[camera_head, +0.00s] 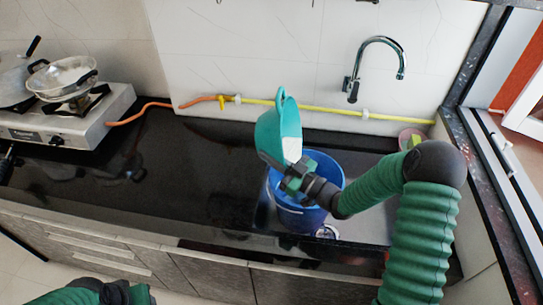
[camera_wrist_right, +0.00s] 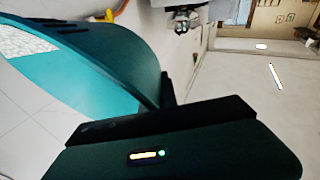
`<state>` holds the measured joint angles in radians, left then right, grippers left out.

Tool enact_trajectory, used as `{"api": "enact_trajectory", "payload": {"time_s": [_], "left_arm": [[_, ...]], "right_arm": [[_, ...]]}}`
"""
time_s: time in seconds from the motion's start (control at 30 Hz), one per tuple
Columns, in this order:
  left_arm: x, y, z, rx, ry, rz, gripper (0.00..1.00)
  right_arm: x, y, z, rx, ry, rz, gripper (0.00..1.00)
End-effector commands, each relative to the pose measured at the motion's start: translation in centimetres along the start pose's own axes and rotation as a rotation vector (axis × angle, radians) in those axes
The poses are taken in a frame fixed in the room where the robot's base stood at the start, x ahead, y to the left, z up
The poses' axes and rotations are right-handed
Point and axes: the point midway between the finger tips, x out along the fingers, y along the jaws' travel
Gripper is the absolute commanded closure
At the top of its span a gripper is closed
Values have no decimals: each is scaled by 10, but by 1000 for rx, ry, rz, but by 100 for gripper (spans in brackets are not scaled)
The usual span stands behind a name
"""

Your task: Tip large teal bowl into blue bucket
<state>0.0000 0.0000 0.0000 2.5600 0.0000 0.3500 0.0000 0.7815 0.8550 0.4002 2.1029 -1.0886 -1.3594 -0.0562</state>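The large teal bowl (camera_head: 270,132) is tilted steeply on its side, up over the left part of the blue bucket (camera_head: 330,175). A white patch shows on it; I cannot tell whether that is contents or surface. My right gripper (camera_head: 288,176) is shut on the bowl's lower edge, in front of the bucket. In the right wrist view the bowl (camera_wrist_right: 115,70) fills the upper left, close to the gripper. The bucket stands on the right of the counter; its inside is partly hidden. My left gripper (camera_head: 115,292) is low at the bottom left, away from the bowl, its fingers unclear.
A black counter (camera_head: 190,165) has free room left of the bucket. A stove (camera_head: 75,120) with metal pots stands at the far left. A tap (camera_head: 378,65) is on the back wall, with a yellow pipe (camera_head: 325,109) below. A pink container (camera_head: 410,138) is at the back right.

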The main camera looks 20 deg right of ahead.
Motion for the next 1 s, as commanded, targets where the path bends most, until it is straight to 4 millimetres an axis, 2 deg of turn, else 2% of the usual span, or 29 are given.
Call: {"api": "enact_trajectory", "payload": {"time_s": [0.43, 1.0], "left_arm": [[4, 0, 1, 0, 0, 0, 64], [12, 0, 3, 0, 0, 0, 64]], "right_arm": [[-2, 1, 0, 8, 19, 4, 100], [-10, 6, -11, 48, 108, 19, 100]]}}
